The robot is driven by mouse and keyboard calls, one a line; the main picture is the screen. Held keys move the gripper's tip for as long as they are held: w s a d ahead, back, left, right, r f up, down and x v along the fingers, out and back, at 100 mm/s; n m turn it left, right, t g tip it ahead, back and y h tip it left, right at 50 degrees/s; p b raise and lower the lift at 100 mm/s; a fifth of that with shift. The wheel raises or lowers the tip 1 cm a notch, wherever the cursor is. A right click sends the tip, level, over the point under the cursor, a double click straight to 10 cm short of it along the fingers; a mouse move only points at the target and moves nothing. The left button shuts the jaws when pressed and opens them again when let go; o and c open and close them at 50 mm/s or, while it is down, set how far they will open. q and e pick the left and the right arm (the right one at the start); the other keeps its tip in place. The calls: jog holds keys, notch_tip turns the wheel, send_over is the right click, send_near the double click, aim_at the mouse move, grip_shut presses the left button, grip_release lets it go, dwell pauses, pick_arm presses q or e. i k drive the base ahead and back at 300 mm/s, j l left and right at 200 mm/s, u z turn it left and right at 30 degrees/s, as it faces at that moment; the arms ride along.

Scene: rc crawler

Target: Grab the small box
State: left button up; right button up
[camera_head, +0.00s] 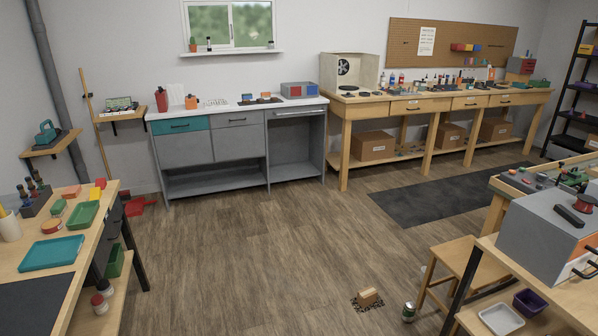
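A small brown cardboard box (368,297) sits on the wood floor in the lower middle right of the head view. A patch of small dark pieces (357,304) lies on the floor around its base. Larger cardboard boxes stand on the low shelf of the long wooden workbench at the back, among them one on the left (375,147) and one on the right (494,129). Neither of my grippers shows in this view.
A green-labelled jar (409,311) stands on the floor right of the small box, near a wooden stool (455,262). A wooden bench (103,204) fills the left side. A dark mat (440,196) lies at the back right. The middle floor is clear.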

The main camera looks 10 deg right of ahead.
aim_at(365, 297)
jog(key=i+j+z, duration=0.15)
jog(key=i+z, duration=0.25)
jog(key=i, duration=0.3)
jog(key=i+j+z, duration=0.45)
jog(key=i, duration=0.2)
jog(key=i+j+z, duration=0.4)
jog(key=i+j, duration=0.1)
jog(key=i, duration=0.1)
